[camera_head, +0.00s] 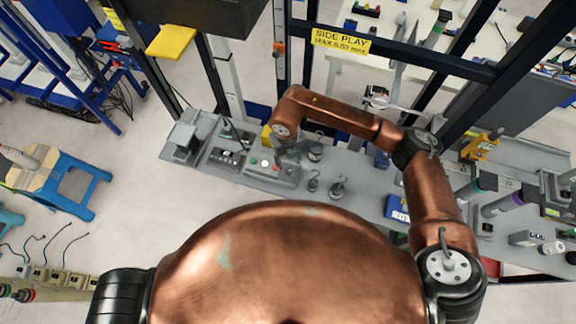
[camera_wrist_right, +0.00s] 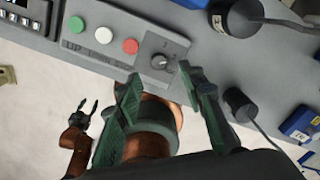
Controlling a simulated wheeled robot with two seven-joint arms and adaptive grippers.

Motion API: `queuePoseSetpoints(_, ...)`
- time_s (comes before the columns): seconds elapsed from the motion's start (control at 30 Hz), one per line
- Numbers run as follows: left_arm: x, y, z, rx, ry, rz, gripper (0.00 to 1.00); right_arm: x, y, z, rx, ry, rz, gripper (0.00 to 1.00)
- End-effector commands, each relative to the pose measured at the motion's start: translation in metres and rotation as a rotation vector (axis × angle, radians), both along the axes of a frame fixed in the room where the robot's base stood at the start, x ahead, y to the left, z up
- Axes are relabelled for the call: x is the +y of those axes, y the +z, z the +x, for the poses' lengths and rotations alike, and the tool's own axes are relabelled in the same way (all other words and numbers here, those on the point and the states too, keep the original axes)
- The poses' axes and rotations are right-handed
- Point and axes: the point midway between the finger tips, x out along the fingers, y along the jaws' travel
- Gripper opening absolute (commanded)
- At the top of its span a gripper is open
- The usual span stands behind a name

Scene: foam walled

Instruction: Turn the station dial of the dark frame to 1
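The station dial (camera_wrist_right: 160,62) is a small round dark knob on a grey square plate, with markings too small to read. It sits on the grey control box (camera_head: 272,170) by the dark frame (camera_head: 410,52). My right gripper (camera_wrist_right: 160,74) is open; in the wrist view its two fingertips lie on either side of the dial, and I cannot tell whether they touch it. In the head view my right gripper (camera_head: 288,153) is over the box, partly covering it. My left gripper (camera_wrist_right: 87,110) shows small in the wrist view, its fingers spread apart.
Green (camera_wrist_right: 75,24), white (camera_wrist_right: 103,35) and red (camera_wrist_right: 131,46) buttons sit in a row beside the dial. Dark hooked weights (camera_head: 338,188) stand on the bench nearby. A blue box (camera_head: 397,208) is farther right. A yellow sign (camera_head: 341,41) hangs on the frame.

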Motion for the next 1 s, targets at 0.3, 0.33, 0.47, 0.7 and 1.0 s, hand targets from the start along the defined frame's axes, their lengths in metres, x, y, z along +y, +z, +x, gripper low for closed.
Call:
queuePoseSetpoints(0.3,0.000,0.004,-0.003,0.003,0.001,0.000,0.40,0.000,-0.049,-0.002,0.005,0.001,0.004,0.36)
queuePoseSetpoints(0.33,0.000,0.004,-0.003,0.003,0.001,0.000,0.40,0.000,-0.053,-0.001,0.005,0.001,0.004,0.36)
queuePoseSetpoints(0.47,0.001,0.004,-0.003,0.003,0.001,0.000,0.40,0.000,-0.065,-0.001,0.004,0.004,0.005,0.36)
queuePoseSetpoints(0.7,0.001,0.005,-0.003,0.003,0.000,0.001,0.40,0.001,-0.069,-0.001,0.002,0.006,0.006,0.36)
queuePoseSetpoints(1.0,0.001,0.005,-0.002,0.003,0.000,0.001,0.40,0.001,-0.069,-0.001,0.003,0.006,0.005,0.23)
